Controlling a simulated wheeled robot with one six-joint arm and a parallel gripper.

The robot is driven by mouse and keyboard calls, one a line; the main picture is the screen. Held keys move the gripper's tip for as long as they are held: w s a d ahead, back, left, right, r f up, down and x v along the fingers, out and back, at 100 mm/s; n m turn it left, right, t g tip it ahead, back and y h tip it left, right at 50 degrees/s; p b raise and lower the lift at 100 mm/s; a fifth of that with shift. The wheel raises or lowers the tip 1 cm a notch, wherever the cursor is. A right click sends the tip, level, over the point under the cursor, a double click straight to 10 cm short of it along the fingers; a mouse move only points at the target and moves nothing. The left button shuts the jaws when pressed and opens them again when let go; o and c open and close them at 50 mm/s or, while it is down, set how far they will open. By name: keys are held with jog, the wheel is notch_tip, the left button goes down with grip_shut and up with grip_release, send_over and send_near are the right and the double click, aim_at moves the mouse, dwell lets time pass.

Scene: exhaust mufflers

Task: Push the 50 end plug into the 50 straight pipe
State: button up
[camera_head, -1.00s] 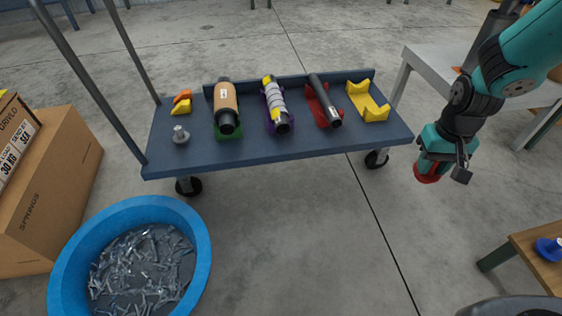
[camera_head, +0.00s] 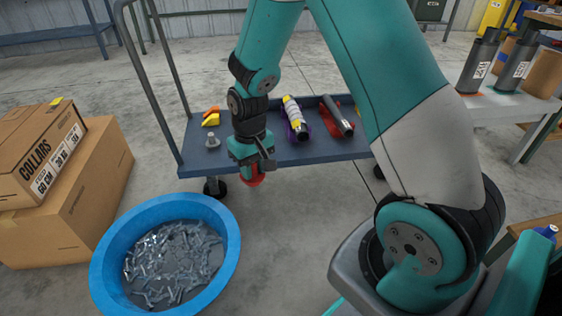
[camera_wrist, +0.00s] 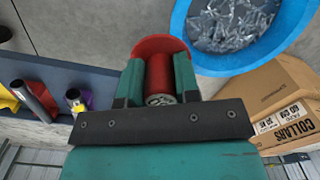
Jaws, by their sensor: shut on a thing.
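My gripper (camera_head: 254,165) is shut on a red flanged plug, the end plug (camera_head: 252,178), held in front of the blue cart's near edge. In the wrist view, the plug (camera_wrist: 158,75) sits between the two teal fingers, with its wide red flange at the far side. A plain dark straight pipe (camera_head: 337,115) lies in a red cradle on the cart, to the right of my gripper and apart from the plug. It also shows in the wrist view (camera_wrist: 36,98) at the left. I cannot read any size mark on the plug or this pipe.
A striped yellow and white part (camera_head: 295,118) lies in a purple cradle on the cart (camera_head: 295,160). A blue tub of metal pieces (camera_head: 228,262) and cardboard boxes (camera_head: 80,200) stand left. Labelled dark pipes (camera_head: 478,62) stand on a bench at right.

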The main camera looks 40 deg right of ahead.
jog(key=w+d+f+m+t+y+b, duration=0.65)
jog(key=w+d+f+m+b, duration=0.35)
jog(key=w+f+m+b, duration=0.45)
jog(key=s+d+f+m+t+h+b, duration=0.1)
jog(key=d+f+m+t+h+b, duration=0.2)
jog(key=d+m+h+b, duration=0.3)
jog(key=s+d+f+m+t+h+b, duration=0.2)
jog(key=d+m+t+h+b, duration=0.4)
jog(key=d, duration=1)
jog(key=f+m+h+b, duration=0.1)
jog(key=m+h, duration=0.2)
jog(key=h, duration=0.1)
jog(key=shift+s+d+m, duration=0.2)
jog(key=shift+s+m, duration=0.1)
jog(key=shift+m, duration=0.05)
jog(key=shift+a, duration=0.1)
